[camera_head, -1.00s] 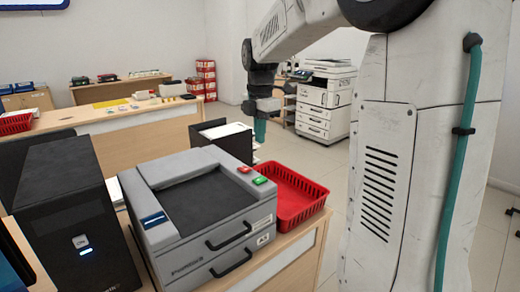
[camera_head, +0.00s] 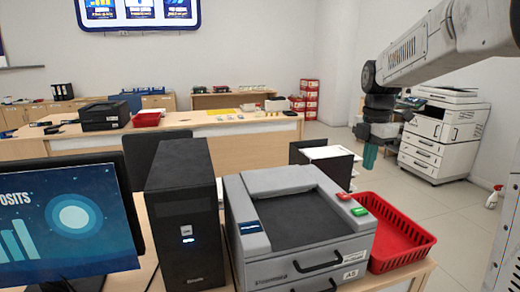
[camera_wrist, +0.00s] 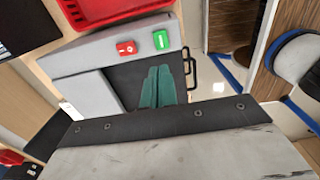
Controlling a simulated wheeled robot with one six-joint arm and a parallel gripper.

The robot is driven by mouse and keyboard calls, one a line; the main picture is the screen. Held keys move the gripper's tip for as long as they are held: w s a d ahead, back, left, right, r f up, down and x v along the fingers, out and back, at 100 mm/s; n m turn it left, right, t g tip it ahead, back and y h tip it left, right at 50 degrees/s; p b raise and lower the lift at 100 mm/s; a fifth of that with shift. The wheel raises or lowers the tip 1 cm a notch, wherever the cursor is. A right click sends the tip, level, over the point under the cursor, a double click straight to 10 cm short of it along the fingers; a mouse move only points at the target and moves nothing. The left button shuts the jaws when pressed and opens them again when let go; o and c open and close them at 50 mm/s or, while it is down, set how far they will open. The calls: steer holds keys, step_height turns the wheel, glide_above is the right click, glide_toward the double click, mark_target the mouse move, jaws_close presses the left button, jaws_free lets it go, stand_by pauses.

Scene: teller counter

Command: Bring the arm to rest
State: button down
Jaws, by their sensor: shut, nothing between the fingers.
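My arm reaches in from the upper right in the head view. My gripper (camera_head: 370,155) hangs at its end, pointing down, with teal fingers. It is behind and above the red basket as pictured, apart from everything. In the wrist view the teal fingers (camera_wrist: 158,88) lie side by side, shut and empty. They show in front of the grey counter machine's dark top.
The grey machine (camera_head: 258,185) with red and green buttons stands on the near counter. A red basket (camera_head: 425,238) is at its right, a black computer tower (camera_head: 185,205) and a monitor (camera_head: 75,222) at its left. A printer (camera_head: 436,130) stands on the floor behind.

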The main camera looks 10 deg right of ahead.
steer(key=s+a+f+m, duration=0.1)
steer(key=s+a+m, duration=0.4)
steer(key=s, duration=0.4)
steer(key=s+a+f+m, duration=0.2)
steer(key=s+a+m, duration=0.3)
steer(key=s+m, duration=0.2)
steer(key=s+a+f+m+t, duration=0.1)
steer(key=s+a+f+m, duration=0.1)
steer(key=s+a+m, duration=0.4)
steer(key=s, duration=0.5)
steer(key=shift+s+f, duration=0.15)
steer(key=shift+s, duration=0.15)
